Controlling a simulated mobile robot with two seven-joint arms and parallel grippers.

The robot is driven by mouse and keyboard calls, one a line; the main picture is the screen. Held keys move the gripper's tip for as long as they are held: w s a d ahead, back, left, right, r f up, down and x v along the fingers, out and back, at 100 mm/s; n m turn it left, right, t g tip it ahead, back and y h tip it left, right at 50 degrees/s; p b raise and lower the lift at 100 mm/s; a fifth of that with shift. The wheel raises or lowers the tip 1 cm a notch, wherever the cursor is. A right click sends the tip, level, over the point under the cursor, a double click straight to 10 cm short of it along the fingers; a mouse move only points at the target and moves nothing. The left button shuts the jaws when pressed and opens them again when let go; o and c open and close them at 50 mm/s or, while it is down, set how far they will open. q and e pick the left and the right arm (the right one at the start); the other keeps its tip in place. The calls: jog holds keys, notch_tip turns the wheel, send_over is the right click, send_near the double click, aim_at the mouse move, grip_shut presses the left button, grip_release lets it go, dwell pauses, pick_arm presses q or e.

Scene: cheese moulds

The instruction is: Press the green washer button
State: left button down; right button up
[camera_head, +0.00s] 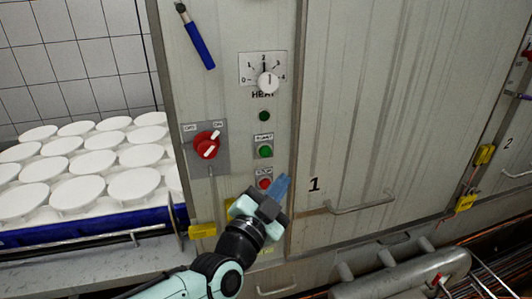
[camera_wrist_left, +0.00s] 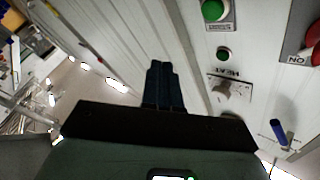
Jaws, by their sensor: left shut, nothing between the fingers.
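The green button (camera_head: 265,151) sits in a small labelled plate on the grey panel, above a red button (camera_head: 265,183). It also shows at the top edge in the left wrist view (camera_wrist_left: 214,10). My left gripper (camera_head: 283,179) is shut and empty, its blue fingers together. In the head view its fingertips are below and right of the green button, beside the red one, which they partly border. The shut fingers point up in the left wrist view (camera_wrist_left: 161,65), left of the green button. I see no contact with the button. My right gripper is in neither view.
A small green lamp (camera_head: 264,116) and the heat dial (camera_head: 267,82) are above the button. A red rotary switch (camera_head: 206,145) is left. Door 1 (camera_head: 390,110) has a bar handle (camera_head: 360,205). White moulds (camera_head: 75,190) stand in a blue tray at left.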

aim_at(265, 151)
pick_arm(q)
jog(key=w+a+p, duration=0.2)
jog(key=w, duration=0.6)
jog(key=shift+a, duration=0.35)
jog(key=shift+w, duration=0.15)
dwell(1.6)
jog(key=shift+w+a, duration=0.1)
jog(key=shift+w, duration=0.15)
jog(key=shift+w+a, duration=0.2)
jog(key=shift+w, duration=0.25)
dwell(0.7)
dwell(0.4)
jog(key=shift+s+d+b, duration=0.3)
jog(key=shift+s+b, duration=0.3)
jog(key=shift+s, duration=0.3)
